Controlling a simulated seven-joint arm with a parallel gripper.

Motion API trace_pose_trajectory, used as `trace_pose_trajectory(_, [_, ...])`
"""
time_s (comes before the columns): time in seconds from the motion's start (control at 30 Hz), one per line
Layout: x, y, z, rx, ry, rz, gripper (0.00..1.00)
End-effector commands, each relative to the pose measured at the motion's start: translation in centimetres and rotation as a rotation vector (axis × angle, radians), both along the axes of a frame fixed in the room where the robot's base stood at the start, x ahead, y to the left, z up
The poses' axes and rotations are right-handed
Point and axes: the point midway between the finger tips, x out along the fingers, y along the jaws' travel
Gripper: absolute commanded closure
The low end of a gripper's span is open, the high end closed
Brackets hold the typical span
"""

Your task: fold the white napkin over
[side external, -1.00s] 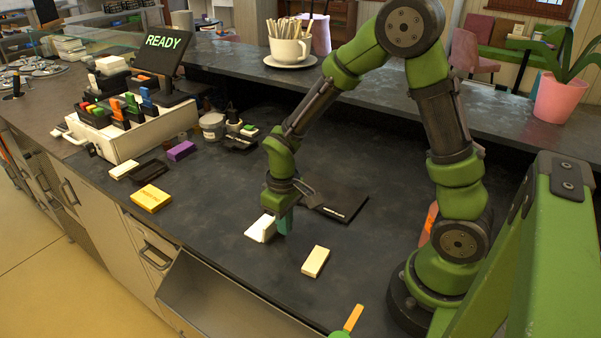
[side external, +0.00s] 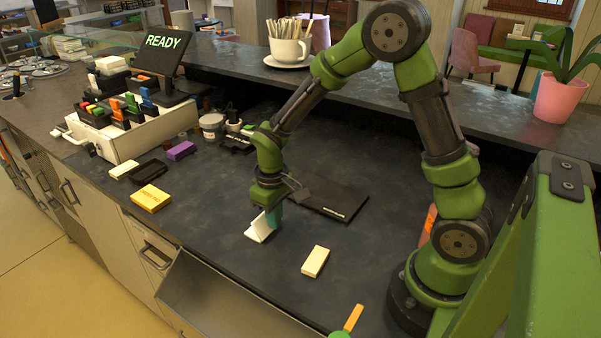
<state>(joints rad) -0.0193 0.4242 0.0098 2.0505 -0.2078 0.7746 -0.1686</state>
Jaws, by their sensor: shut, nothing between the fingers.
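The white napkin (side external: 256,232) lies on the dark counter, left of the middle. One part of it looks raised at a slant against my gripper, and the rest lies low on the counter. My gripper (side external: 273,222) points down at the napkin's right side, with a teal finger close to or touching the raised part. The gripper is shut with nothing held. The arm partly hides the napkin's far edge.
A black flat case (side external: 334,198) lies right of the gripper. A cream block (side external: 315,261) lies in front. Yellow (side external: 151,198), purple (side external: 181,150) and black (side external: 150,169) boxes lie to the left. The counter's front edge is near the napkin.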

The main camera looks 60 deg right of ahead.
Motion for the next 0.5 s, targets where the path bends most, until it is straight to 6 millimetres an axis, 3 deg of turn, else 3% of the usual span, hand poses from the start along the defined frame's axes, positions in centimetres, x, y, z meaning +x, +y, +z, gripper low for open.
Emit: trace_pose_trajectory(0.5, [1.6, 0.0, 0.1, 0.0, 0.0, 0.0, 1.0])
